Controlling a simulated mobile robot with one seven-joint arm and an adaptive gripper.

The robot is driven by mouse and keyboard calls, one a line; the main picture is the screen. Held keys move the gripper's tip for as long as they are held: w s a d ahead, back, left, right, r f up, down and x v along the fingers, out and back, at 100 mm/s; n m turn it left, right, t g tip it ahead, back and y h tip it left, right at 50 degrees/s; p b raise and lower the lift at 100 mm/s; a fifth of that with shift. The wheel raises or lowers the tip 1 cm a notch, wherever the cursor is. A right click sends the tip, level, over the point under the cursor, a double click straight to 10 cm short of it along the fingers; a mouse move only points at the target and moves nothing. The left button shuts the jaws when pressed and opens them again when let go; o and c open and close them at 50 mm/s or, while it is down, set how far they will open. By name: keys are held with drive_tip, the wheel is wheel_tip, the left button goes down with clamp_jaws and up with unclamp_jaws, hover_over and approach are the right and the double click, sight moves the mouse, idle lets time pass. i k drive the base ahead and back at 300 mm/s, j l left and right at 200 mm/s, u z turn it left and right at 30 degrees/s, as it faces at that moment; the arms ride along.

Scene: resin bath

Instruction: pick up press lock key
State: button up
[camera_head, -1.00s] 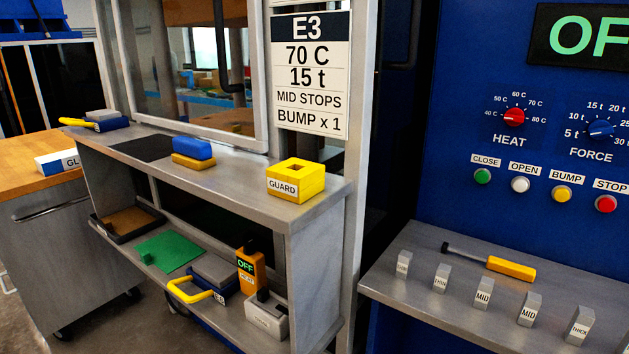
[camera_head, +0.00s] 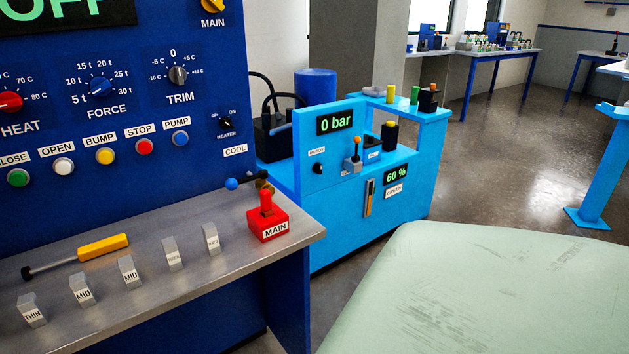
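A red block labelled MAIN (camera_head: 268,225) stands at the right end of the grey shelf below the blue press panel. A red upright tab (camera_head: 266,202) rises from its top, and this looks like a key seated in the block. No label reading "press lock key" shows. A yellow knob labelled MAIN (camera_head: 213,5) is cut off at the top of the panel. My gripper is not in view.
On the grey shelf (camera_head: 190,268) lie a yellow-handled tool (camera_head: 103,246) and several small grey stop blocks. A blue-tipped lever (camera_head: 245,181) sits behind the red block. A light blue pump unit (camera_head: 360,215) stands to its right, with open floor beyond.

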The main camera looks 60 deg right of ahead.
sight(265, 195)
drive_tip(key=i+z, duration=0.1)
drive_tip(key=z, duration=2.85)
drive_tip(key=j+z, duration=0.15)
drive_tip(key=j, duration=1.05)
